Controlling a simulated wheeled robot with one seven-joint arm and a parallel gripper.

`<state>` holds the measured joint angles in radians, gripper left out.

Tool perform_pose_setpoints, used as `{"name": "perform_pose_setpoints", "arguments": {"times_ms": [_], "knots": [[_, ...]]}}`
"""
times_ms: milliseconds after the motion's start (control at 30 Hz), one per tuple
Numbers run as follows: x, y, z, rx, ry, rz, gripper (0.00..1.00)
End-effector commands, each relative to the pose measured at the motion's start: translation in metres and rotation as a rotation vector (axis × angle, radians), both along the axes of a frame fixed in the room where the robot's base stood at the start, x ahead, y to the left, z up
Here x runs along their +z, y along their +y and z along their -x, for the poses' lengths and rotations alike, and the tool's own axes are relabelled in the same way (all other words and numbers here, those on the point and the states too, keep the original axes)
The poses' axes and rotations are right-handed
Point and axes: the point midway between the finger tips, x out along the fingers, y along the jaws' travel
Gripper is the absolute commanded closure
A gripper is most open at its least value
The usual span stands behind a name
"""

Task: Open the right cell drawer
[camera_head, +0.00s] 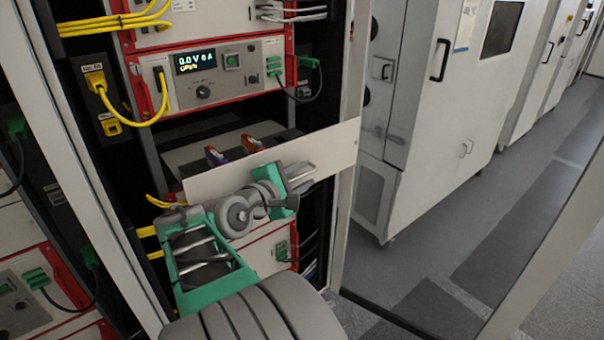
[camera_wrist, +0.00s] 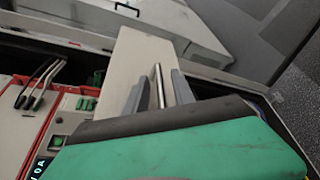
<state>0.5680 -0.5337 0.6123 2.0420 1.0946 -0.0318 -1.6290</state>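The cell drawer is pulled out of the rack, with its pale front panel (camera_head: 335,148) standing forward of the frame. Two purple and orange cells (camera_head: 215,155) (camera_head: 252,144) show behind the panel. My gripper (camera_head: 301,176) is at the front of the panel, over the handle. In the wrist view, the metal bar handle (camera_wrist: 159,86) lies between the two grey fingers of my gripper (camera_wrist: 159,92), in front of the pale panel (camera_wrist: 138,58). A gap shows between the bar and each finger, so the gripper looks open around it.
Above the drawer is a red-framed power unit (camera_head: 215,75) with a lit display, yellow cables (camera_head: 120,25) and a green plug. White cabinets (camera_head: 430,120) stand to the right. The grey floor (camera_head: 440,230) beside them is clear.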

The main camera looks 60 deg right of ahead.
Motion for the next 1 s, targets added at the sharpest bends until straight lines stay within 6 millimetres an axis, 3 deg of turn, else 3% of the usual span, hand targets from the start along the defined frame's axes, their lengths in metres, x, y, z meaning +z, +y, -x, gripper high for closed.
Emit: {"name": "perform_pose_setpoints", "arguments": {"times_ms": [233,600,1000], "knots": [[-0.0005,-0.0016,0.0011,-0.002,0.0,0.0,0.71],[-0.0005,-0.0012,0.001,-0.002,-0.001,0.0,1.0],[-0.0006,-0.0012,0.001,-0.002,-0.001,0.0,1.0]]}}
